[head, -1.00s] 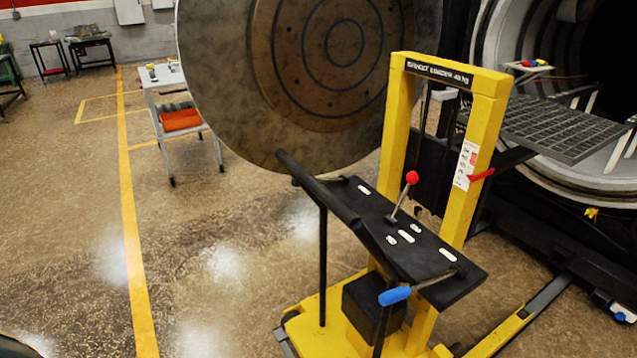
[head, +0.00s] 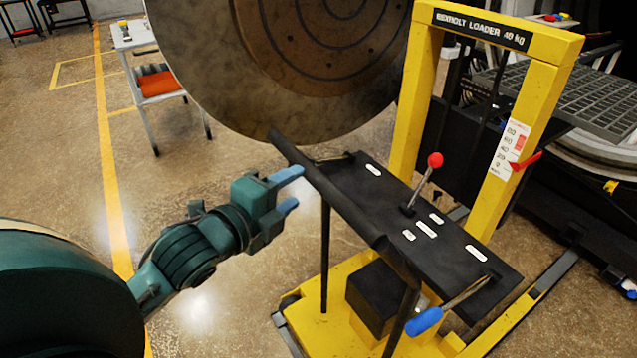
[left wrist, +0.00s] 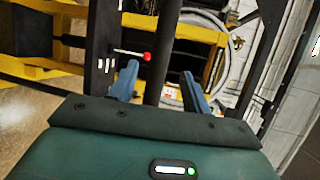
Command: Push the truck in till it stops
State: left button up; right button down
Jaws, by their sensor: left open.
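The truck is a yellow wheeled loader (head: 545,85) labelled "LOADER 40 kg", with a black top panel (head: 385,205) and a long black push bar (head: 345,212) along its near side. Its grate platform (head: 575,95) points toward the furnace mouth. My left gripper (head: 297,187) is open, with its blue fingertips close to the left part of the push bar. In the left wrist view the black bar (left wrist: 156,50) shows between the open fingers (left wrist: 160,85), beyond the palm; I cannot tell if they touch it. My right gripper is not in view.
A red-knobbed lever (head: 435,160) rises from the panel, and a blue-gripped lever (head: 424,321) sticks out at its near end. The large round furnace door (head: 225,75) stands open behind the truck. A small trolley (head: 127,40) stands at the left.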

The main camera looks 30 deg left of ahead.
aim_at(319, 172)
pick_arm(q)
jog(key=x, duration=0.3)
jog(key=shift+r, duration=0.1)
jog(key=x, duration=0.5)
jog(key=shift+w+p, duration=0.1)
jog(key=shift+p, duration=0.3)
jog(key=shift+w, duration=0.35)
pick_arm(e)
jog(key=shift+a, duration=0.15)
pick_arm(q)
jog(key=c, duration=0.6)
grip_shut()
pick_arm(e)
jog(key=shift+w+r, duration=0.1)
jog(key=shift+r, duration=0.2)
